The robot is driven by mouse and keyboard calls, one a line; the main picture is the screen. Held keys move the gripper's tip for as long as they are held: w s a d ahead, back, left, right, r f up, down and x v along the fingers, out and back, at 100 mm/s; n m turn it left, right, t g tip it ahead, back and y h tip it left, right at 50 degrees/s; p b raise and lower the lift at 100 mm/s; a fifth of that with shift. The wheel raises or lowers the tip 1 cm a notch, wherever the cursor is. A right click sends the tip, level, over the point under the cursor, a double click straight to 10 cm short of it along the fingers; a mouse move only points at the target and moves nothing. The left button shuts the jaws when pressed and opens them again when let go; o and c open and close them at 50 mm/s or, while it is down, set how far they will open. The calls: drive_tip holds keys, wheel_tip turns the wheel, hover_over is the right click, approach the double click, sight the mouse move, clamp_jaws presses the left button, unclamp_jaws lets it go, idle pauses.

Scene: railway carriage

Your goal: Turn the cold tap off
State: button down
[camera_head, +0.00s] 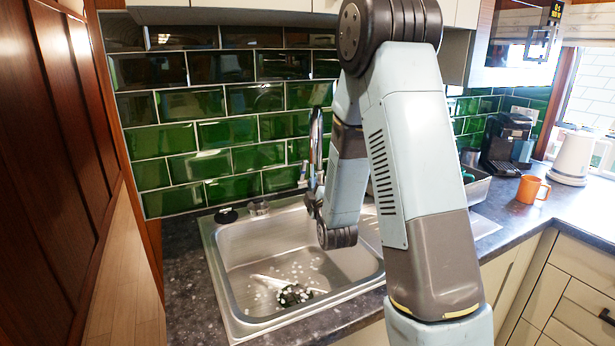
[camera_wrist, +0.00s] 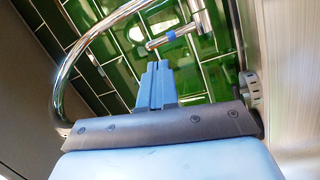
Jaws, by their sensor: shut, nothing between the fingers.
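The chrome tap (camera_head: 316,150) stands behind the sink, with a tall curved spout (camera_wrist: 90,55) that arches across the left of the wrist view. A short chrome cold tap lever (camera_wrist: 187,29) with a blue band shows at the top of the wrist view. My gripper (camera_wrist: 155,66) is shut and empty, its blue-grey fingers pointing toward the lever. The fingertips appear just below the blue band; I cannot tell whether they touch it. In the head view my arm hides part of the tap area, and the fingers are not clear there.
The steel sink (camera_head: 232,284) holds a dark item and scattered pale bits. An orange mug (camera_head: 532,189), a white kettle (camera_head: 573,158) and a coffee machine (camera_head: 506,143) stand right. Green tiles (camera_head: 229,131) close off the back.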

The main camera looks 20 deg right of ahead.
sight(303, 174)
drive_tip(key=w+n+t, duration=0.2)
drive_tip(key=w, duration=0.6)
drive_tip(key=shift+w, duration=0.25)
idle(0.4)
drive_tip(key=shift+d, duration=0.1)
